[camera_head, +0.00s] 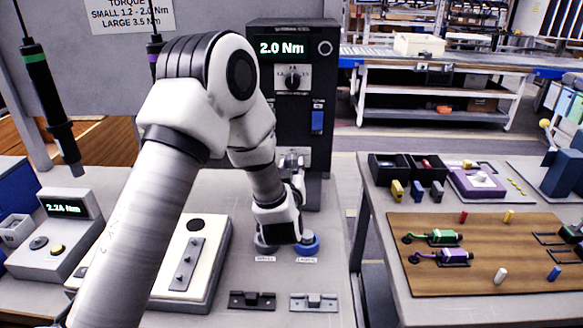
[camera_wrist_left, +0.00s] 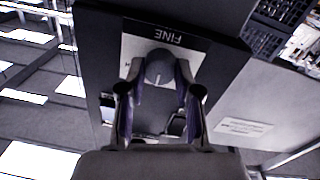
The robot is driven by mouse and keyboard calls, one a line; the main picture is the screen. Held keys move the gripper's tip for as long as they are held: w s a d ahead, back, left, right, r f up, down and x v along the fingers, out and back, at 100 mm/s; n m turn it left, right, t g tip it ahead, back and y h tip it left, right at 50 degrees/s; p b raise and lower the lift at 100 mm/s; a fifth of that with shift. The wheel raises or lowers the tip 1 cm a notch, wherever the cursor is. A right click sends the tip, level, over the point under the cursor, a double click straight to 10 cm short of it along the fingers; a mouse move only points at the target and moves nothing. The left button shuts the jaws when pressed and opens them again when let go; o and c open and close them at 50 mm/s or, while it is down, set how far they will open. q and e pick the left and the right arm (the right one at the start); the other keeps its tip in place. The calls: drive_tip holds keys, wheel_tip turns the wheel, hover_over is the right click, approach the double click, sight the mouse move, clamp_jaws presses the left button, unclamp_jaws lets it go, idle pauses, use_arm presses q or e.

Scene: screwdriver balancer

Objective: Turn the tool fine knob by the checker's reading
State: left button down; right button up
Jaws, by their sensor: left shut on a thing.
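My left gripper (camera_wrist_left: 159,80) is shut on this knob, one finger on each side. In the head view my left gripper (camera_head: 292,168) reaches the lower front of a black tower (camera_head: 326,150). The wrist hides the knob there. The tower's display (camera_head: 282,48) reads 2.0 Nm. A grey box at the left (camera_head: 50,245) has a display (camera_head: 65,208) that reads about 2.2 Nm. My right gripper is out of view.
Screwdrivers with a green (camera_head: 38,75) and a purple band (camera_head: 154,55) hang at the left. A pale fixture (camera_head: 215,255) and blue-ringed socket (camera_head: 308,246) stand near my wrist. A right-hand table carries a wooden board (camera_head: 480,225) with small parts.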

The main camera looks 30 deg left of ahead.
use_arm(q)
drive_tip(key=n+b, duration=0.3)
drive_tip(key=shift+f, duration=0.2)
drive_tip(key=shift+r+n+b, duration=0.15)
drive_tip(key=shift+n+b, duration=1.2)
drive_tip(key=shift+n, duration=0.15)
drive_tip(key=c, duration=0.8)
unclamp_jaws()
